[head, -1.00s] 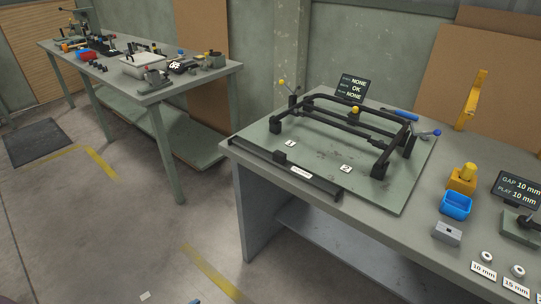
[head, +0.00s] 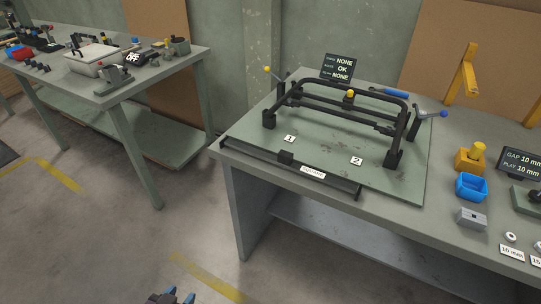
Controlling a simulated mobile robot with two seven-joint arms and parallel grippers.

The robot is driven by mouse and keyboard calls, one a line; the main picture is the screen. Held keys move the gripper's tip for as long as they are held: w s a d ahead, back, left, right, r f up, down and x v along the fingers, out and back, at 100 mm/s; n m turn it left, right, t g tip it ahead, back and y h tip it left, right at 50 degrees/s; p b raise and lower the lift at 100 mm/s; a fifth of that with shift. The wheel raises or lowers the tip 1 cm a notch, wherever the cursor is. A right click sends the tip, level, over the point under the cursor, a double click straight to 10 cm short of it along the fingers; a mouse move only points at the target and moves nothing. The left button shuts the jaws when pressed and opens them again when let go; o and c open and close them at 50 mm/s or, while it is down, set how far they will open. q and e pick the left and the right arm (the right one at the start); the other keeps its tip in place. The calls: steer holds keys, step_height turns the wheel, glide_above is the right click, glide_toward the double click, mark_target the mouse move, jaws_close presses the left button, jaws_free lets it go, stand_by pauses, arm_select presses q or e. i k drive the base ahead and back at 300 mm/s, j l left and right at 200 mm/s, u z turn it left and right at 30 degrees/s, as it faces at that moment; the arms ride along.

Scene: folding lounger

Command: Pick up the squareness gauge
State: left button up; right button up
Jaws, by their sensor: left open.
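A long black bar with a sliding block (head: 286,157) and a small white label (head: 312,173) lies along the front edge of the green plate (head: 325,144). It appears to be the squareness gauge, but the label is too small to read surely. My left gripper (head: 180,297) is just inside the bottom edge of the head view, with blue fingertips apart. It is empty, as far as shows, and well short of the bench and the bar. My right gripper is not in view.
A black tube frame (head: 345,102) stands on the plate, near a lever with a blue knob (head: 443,114). Another bench (head: 180,72) stands at left. The floor between is clear.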

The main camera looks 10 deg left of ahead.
mark_target(284, 159)
steer(key=i+j, duration=0.1)
steer(key=j, duration=0.35)
steer(key=i+j, duration=0.15)
steer(key=j, duration=0.3)
steer(key=i+j, duration=0.1)
steer(key=j, duration=0.35)
